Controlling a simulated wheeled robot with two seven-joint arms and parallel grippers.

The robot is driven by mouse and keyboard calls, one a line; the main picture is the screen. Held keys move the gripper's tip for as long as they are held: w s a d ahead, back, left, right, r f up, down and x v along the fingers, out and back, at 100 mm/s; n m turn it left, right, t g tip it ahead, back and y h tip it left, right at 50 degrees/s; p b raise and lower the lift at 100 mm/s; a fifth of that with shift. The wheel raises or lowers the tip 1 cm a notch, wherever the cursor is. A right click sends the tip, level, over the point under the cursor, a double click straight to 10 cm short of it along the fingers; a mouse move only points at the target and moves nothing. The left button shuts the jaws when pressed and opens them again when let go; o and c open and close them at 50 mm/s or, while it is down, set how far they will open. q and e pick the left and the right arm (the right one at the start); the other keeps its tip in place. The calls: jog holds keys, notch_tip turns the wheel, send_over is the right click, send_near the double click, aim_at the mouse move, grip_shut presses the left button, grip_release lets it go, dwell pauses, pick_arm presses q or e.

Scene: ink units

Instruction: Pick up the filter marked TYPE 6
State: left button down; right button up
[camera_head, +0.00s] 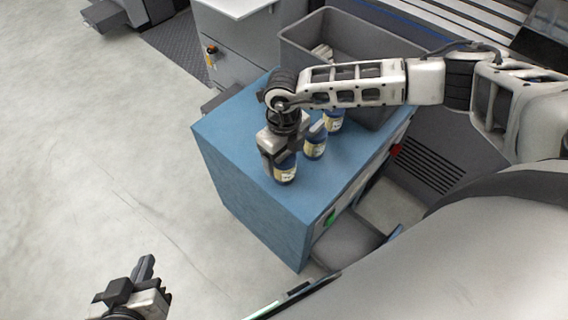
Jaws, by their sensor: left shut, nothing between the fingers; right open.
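Three dark filters with cream labels stand in a row on the blue cabinet top: a near one (286,172), a middle one (315,147) and a far one (334,122). The label print is too small to read, so I cannot tell which is TYPE 6. My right gripper (291,152) is open and points down at the near filter, hiding its upper part. I cannot tell whether the fingers touch it. My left gripper (146,268) is shut and empty at the lower left, over the floor and well away from the cabinet.
A grey bin (292,45) stands at the back of the blue cabinet (225,137), with pale items inside, partly behind my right arm. The cabinet top left of the filters is clear. A grey machine (233,50) stands behind. Open floor lies left.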

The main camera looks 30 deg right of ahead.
notch_tip(320, 180, down, 2)
jog(key=shift+f, duration=0.1)
jog(key=c, duration=1.1)
